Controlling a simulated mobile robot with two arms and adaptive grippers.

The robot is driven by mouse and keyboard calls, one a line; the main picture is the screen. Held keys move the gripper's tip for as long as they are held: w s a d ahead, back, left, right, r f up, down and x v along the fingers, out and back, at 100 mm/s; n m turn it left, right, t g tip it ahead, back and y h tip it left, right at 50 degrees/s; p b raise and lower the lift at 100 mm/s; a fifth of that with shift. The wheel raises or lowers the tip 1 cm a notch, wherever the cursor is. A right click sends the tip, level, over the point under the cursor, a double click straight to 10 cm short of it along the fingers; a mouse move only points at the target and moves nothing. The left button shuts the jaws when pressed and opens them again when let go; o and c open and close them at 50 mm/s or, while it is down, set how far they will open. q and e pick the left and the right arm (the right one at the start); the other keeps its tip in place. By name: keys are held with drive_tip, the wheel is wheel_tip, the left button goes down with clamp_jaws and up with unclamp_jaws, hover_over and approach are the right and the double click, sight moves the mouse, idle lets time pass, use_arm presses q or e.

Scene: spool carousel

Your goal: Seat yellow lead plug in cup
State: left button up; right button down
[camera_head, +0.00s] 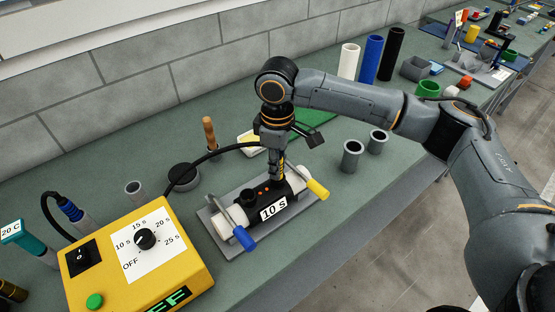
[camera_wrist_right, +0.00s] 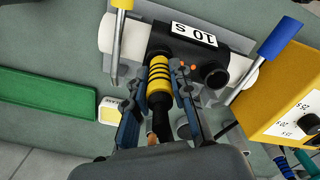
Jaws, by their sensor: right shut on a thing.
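My right gripper (camera_head: 277,172) is shut on the yellow lead plug (camera_wrist_right: 159,82), a black plug with yellow bands, which points down at the black block labelled 10 S (camera_head: 271,210). The plug's tip meets or overlaps the block's edge in the wrist view; I cannot tell whether it is inside a cup. A dark round cup (camera_wrist_right: 215,74) on the block shows open beside the plug. Any cup under the plug is hidden. The block sits in a grey fixture (camera_head: 214,229) between white ends. My left gripper is not in view.
Clamp levers with blue (camera_head: 244,239) and yellow (camera_head: 317,189) handles flank the block. A yellow timer box (camera_head: 191,277) stands at front left. A black cable (camera_head: 205,156) arches behind. Grey cups (camera_head: 352,158) stand to the right; a green plate (camera_wrist_right: 58,96) lies behind.

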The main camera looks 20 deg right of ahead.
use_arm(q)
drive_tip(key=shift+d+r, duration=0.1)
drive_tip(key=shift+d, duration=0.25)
use_arm(e)
drive_tip(key=shift+f, duration=0.15)
drive_tip(key=c, duration=1.1)
unclamp_jaws()
drive_tip(key=shift+c, duration=0.2)
drive_tip(key=shift+r, duration=0.4)
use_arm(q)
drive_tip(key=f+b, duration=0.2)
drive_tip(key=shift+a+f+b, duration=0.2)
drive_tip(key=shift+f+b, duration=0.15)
use_arm(e)
wheel_tip(320, 180, up, 11)
drive_tip(key=shift+r, duration=0.2)
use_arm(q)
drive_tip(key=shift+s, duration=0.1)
use_arm(e)
drive_tip(key=shift+f, duration=0.1)
